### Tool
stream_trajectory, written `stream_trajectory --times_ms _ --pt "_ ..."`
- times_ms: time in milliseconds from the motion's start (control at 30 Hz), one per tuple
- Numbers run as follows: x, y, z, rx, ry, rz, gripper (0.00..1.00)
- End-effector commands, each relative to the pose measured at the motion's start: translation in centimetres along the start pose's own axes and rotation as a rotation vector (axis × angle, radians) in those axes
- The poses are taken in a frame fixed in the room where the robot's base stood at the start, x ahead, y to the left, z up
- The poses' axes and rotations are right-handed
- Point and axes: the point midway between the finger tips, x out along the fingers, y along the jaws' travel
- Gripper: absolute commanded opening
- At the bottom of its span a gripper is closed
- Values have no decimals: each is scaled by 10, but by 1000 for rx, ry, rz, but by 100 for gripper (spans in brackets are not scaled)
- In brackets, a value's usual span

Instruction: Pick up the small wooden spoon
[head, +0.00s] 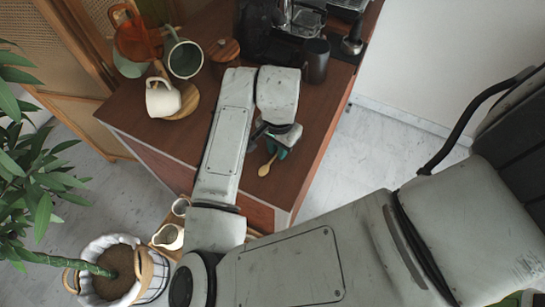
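The small wooden spoon (266,167) shows on the brown cart top near its front right part, its pale bowl toward the lower left. Its handle runs up to the dark teal fingertips of my gripper (277,150), which points down over it. The handle's upper end is hidden at the fingers. I cannot tell whether the fingers are closed on the handle or only beside it, nor whether the spoon touches the cart top.
A white mug (161,99), a green mug (185,59), a lidded wooden jar (224,51) and an orange glass vessel (136,39) stand at the back left. A dark metal pitcher (315,62) stands at the back right. A potted plant (118,272) is on the floor.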

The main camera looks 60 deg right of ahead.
Motion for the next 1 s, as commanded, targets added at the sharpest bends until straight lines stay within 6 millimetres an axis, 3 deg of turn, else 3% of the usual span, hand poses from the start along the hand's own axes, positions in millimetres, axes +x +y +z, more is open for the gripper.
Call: stream_trajectory --times_ms 200,733,1000 --pt "0 0 0 0 0 0 0" --pt "-4 0 0 0 0 -1 0" --pt "-33 0 -1 3 1 -3 0"
